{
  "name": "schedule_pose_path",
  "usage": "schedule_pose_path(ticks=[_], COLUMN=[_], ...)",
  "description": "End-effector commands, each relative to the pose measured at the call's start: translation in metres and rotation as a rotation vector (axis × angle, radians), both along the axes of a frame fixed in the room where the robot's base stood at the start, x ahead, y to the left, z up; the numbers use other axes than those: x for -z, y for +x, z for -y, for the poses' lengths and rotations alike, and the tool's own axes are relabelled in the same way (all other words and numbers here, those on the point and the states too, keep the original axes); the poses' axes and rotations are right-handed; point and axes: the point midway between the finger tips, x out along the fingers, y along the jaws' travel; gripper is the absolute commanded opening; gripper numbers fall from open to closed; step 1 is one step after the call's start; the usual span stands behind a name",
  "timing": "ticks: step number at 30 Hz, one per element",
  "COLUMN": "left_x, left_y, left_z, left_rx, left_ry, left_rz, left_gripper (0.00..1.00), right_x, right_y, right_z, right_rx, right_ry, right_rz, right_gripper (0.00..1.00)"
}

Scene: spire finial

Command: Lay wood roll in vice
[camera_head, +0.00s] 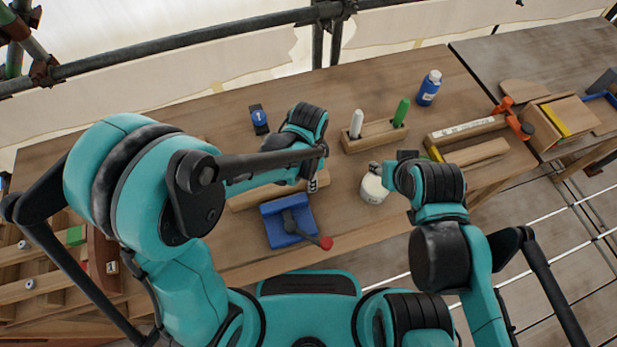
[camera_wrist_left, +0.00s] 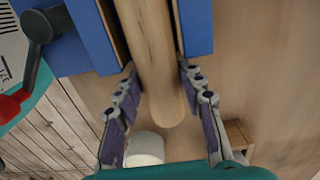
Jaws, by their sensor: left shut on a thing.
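The blue vice (camera_head: 289,222) stands near the front of the bench with its red-knobbed handle (camera_head: 326,242) at the front right. The wood roll (camera_head: 255,195) is a pale round bar along the vice's far side. In the left wrist view, the roll (camera_wrist_left: 155,50) runs between the two blue vice jaws (camera_wrist_left: 198,25). My left gripper (camera_head: 313,182) is shut on the roll near its end, with a finger on each side (camera_wrist_left: 160,85). I cannot tell whether the roll rests in the vice. My right gripper (camera_head: 390,170) is beside the white jar (camera_head: 373,190); its fingers are unclear.
A wooden holder (camera_head: 372,138) with a white and a green marker stands behind. A blue bottle (camera_head: 429,88) and blue item (camera_head: 259,119) are at the back. An orange-ended clamp and timber (camera_head: 470,130) lie right. Railings (camera_head: 180,50) run behind the bench.

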Motion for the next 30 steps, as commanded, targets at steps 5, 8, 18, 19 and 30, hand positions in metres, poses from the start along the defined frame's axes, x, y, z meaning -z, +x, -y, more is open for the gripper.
schedule_pose_path(ticks=[5, 8, 18, 19, 30], left_x=[-0.001, 0.003, 0.001, 0.001, -0.057], left_y=[0.0, 0.0, 0.0, 0.0, -0.001], left_z=[0.0, 0.0, 0.0, 0.0, 0.0], left_rx=[0.0, 0.0, 0.0, 0.0, 0.0], left_ry=[0.0, 0.0, 0.0, 0.0, 0.0], left_rz=[0.0, 0.0, 0.0, 0.0, 0.0], left_gripper=[0.02, 0.02, 0.6, 0.6, 0.6], right_x=[0.0, 0.003, 0.002, 0.001, -0.024], right_y=[0.0, 0.0, 0.0, 0.0, 0.0], right_z=[0.0, 0.0, 0.0, 0.0, 0.0], right_rx=[0.0, 0.0, 0.0, 0.0, 0.0], right_ry=[0.0, 0.0, 0.0, 0.0, 0.0], right_rz=[0.0, 0.0, 0.0, 0.0, 0.0], right_gripper=[0.4, 0.4, 0.4, 0.4, 0.4])
